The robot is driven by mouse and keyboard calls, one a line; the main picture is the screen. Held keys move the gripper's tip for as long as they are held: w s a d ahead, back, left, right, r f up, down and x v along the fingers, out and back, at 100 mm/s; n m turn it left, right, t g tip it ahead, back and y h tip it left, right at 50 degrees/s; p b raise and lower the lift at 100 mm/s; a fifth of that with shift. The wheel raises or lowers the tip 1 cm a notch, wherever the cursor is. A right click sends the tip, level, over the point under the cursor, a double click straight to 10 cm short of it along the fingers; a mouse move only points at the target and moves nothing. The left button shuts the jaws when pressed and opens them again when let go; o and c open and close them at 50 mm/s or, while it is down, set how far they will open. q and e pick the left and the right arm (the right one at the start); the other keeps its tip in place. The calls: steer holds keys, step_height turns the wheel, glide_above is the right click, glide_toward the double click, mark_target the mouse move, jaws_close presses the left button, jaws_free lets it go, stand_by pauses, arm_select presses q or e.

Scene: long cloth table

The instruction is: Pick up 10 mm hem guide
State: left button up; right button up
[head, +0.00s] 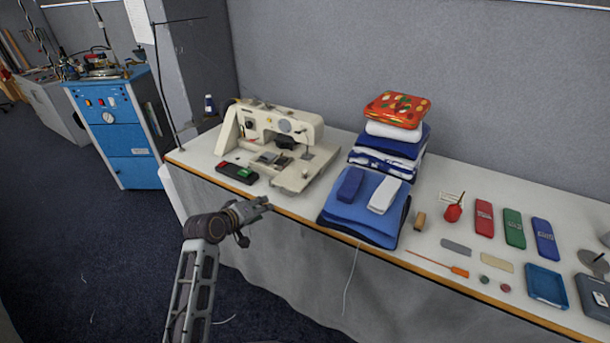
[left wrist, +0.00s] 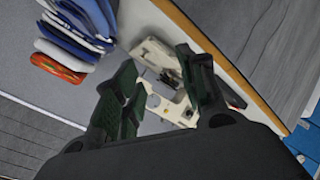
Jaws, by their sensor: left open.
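Red (head: 484,217), green (head: 514,228) and blue (head: 545,239) flat cases lie in a row on the right part of the table in the head view; their markings are too small to read. A flat grey piece (head: 456,247) and a flat tan piece (head: 497,262) lie in front of them. I cannot tell which of these is the 10 mm hem guide. My left gripper (head: 264,203) is open and empty by the table's front edge, left of the folded cloths and far from these pieces. It also shows in the left wrist view (left wrist: 163,82). My right gripper is out of view.
A cream sewing machine (head: 275,125) stands at the left table end. A stack of folded cloths (head: 360,215) stands in the middle. A blue cabinet (head: 120,125) stands beyond.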

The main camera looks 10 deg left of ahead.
arm_select(q)
steer(key=n, duration=0.8)
steer(key=w+n+t, duration=0.1)
steer(key=n, duration=0.7)
steer(key=a+n+h, duration=0.1)
steer(key=n, duration=0.6)
steer(key=shift+w+f+n, duration=0.25)
steer(key=shift+f+n, duration=0.15)
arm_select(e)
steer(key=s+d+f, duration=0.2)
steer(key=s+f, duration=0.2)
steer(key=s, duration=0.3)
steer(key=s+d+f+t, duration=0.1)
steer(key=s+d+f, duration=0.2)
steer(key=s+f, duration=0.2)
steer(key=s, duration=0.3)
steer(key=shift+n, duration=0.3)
arm_select(q)
steer(key=shift+n, duration=0.4)
steer(key=shift+d, duration=0.1)
